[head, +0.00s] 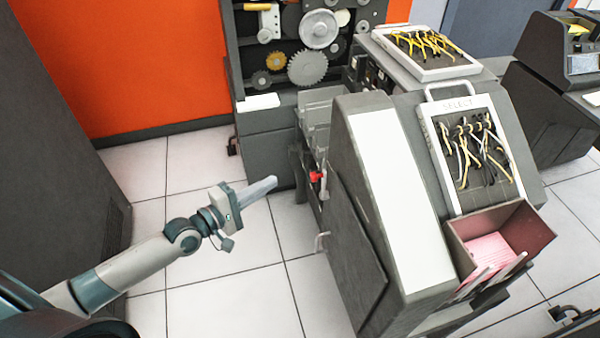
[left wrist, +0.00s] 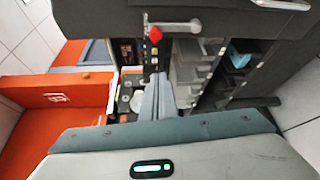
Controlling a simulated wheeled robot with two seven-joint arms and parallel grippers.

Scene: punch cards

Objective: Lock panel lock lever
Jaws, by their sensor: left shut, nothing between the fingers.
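A small red-tipped lever (head: 316,177) is on the left side of the grey punch-card machine (head: 352,205), by an opening. The left wrist view shows its red knob (left wrist: 155,34) near the top, beside a grey bar handle. My left gripper (head: 272,183) is shut and empty, pointing right toward the machine. It is left of the red-tipped lever, with a gap between them. In the left wrist view its closed fingers (left wrist: 155,98) are below the knob. I cannot tell the lever's lock position. My right gripper is not in view.
A light handle (head: 321,241) sticks out from the machine's lower side. A gear cabinet (head: 268,130) stands behind against the orange wall. A dark cabinet (head: 60,130) is at the left. Tiled floor lies clear below my left arm. A red bin (head: 526,237) holds pink cards.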

